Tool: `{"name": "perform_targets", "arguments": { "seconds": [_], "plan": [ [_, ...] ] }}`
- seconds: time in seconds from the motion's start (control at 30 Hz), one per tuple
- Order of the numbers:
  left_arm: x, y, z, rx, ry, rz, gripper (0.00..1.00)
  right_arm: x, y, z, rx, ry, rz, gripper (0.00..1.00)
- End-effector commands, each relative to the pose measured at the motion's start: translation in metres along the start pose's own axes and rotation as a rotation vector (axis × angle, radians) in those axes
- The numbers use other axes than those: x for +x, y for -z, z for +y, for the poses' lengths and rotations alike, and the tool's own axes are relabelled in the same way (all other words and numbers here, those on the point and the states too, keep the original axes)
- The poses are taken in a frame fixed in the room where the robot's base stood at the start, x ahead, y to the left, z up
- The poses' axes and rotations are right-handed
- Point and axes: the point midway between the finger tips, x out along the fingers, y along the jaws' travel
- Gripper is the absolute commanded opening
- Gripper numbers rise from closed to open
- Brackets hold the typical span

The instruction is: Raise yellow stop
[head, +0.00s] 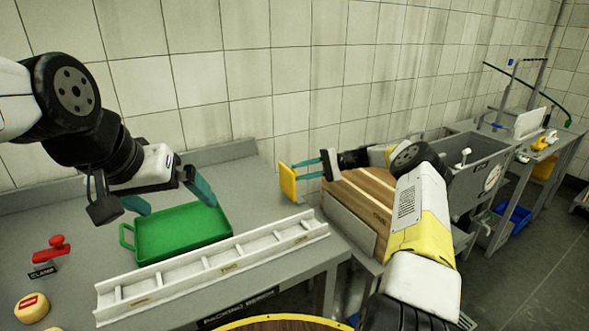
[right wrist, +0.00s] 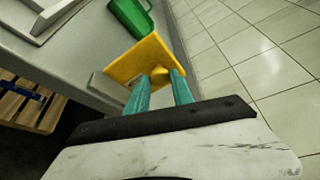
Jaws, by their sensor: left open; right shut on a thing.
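The yellow stop (head: 288,182) is a flat yellow plate. My right gripper (head: 312,171) is shut on it and holds it over the gap between the grey bench and the wooden block, near the tiled wall. In the right wrist view the yellow stop (right wrist: 141,62) sits between the teal fingertips of my right gripper (right wrist: 160,84), its plate facing away. My left gripper (head: 163,196) is open and empty above the green tray (head: 226,225).
A white divided rack (head: 215,262) lies along the grey bench (head: 85,220). A red clamp (head: 52,248) and a small cheese wheel (head: 31,308) are at the left. A wooden block (head: 365,200) stands beside the bench. A sink bench (head: 480,165) is further right.

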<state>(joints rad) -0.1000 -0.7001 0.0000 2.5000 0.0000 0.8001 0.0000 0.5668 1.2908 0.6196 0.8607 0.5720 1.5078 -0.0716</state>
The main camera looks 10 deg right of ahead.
Motion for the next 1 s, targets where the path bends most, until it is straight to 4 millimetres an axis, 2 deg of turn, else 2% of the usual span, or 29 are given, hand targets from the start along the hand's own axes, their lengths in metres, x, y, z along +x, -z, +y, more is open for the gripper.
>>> {"name": "perform_targets", "arguments": {
  "seconds": [0.1, 0.13, 0.23, 0.5, 0.63, 0.9, 1.0],
  "plan": [
    [0.0, 0.0, 0.0, 0.0, 0.0, 0.0, 1.0, 0.0, 0.0, 0.0, 0.0, 0.0, -0.001, 0.0],
    [0.0, 0.0, 0.0, 0.0, 0.0, 0.0, 1.0, 0.0, 0.0, 0.0, 0.0, 0.0, 0.0, 0.32],
    [0.0, 0.0, 0.0, 0.0, 0.0, 0.0, 1.0, 0.0, 0.0, 0.0, 0.0, -0.001, 0.0, 0.5],
    [0.0, 0.0, 0.0, 0.0, 0.0, 0.0, 1.0, 0.0, 0.0, 0.0, 0.0, -0.001, 0.0, 0.5],
    [0.0, 0.0, 0.0, 0.0, 0.0, 0.0, 1.0, -0.007, 0.001, 0.0, 0.0, -0.001, 0.002, 0.5],
    [0.0, 0.0, 0.0, 0.0, 0.0, 0.0, 1.0, -0.053, 0.001, 0.001, -0.001, -0.001, 0.004, 0.5],
    [0.0, 0.0, 0.0, 0.0, 0.0, 0.0, 1.0, -0.064, 0.002, 0.0, -0.001, 0.0, 0.003, 0.5]
  ]
}}
